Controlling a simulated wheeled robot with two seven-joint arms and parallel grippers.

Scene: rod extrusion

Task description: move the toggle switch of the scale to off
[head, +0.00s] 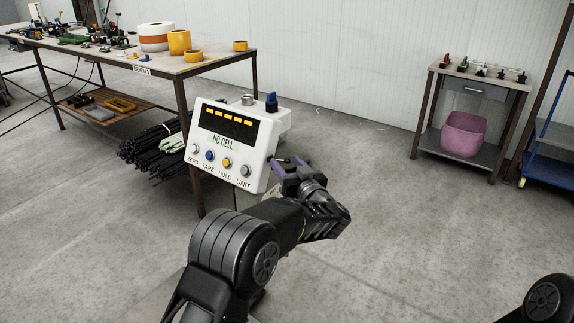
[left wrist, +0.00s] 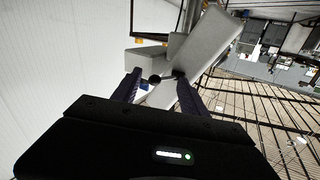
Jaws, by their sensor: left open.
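The scale's white indicator box (head: 232,150) stands in the middle of the head view. Its dark display shows a row of orange dashes above the words "NO CELL". My left gripper (head: 288,166) is open at the box's right side, fingers pointing toward it. In the left wrist view, the grey-white back of the box (left wrist: 203,45) lies beyond the open fingers (left wrist: 159,84). A small dark round part (left wrist: 155,78) shows between the fingertips. I cannot tell whether it is the toggle switch or whether a finger touches it. My right gripper is out of view.
Several round buttons (head: 227,163) line the box's front, and a blue knob (head: 271,101) sits on top. A workbench (head: 205,66) with yellow and white rolls stands behind left. A small table (head: 431,102) with a pink bin (head: 464,135) stands far right. The floor between is clear.

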